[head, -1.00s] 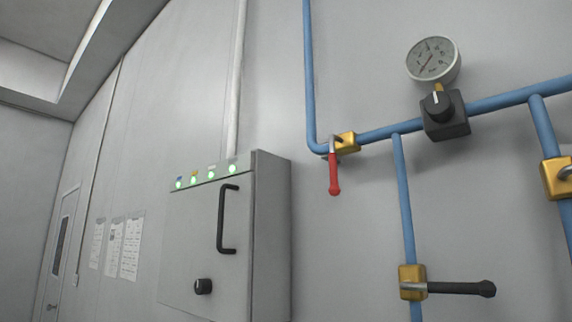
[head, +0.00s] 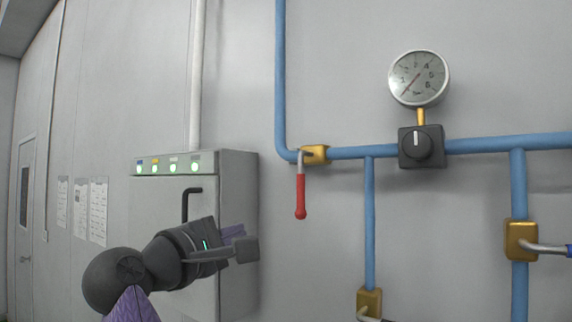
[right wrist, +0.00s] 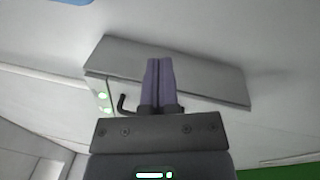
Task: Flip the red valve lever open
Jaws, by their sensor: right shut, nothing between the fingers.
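The red valve lever (head: 300,196) hangs straight down from a brass valve body (head: 316,154) on the blue pipe. My right gripper (head: 238,232) is in front of the grey cabinet, left of and lower than the lever, and apart from it. Its purple fingers are shut with nothing between them; they also show in the right wrist view (right wrist: 158,82), pressed together. The red lever does not show in the right wrist view. My left gripper is not in view.
The grey control cabinet (head: 238,190) with a black handle (head: 186,205) stands behind my right gripper. A gauge (head: 419,78) and black knob (head: 422,147) sit right of the lever. Other brass valves (head: 520,240) are lower right. The wall around the lever is clear.

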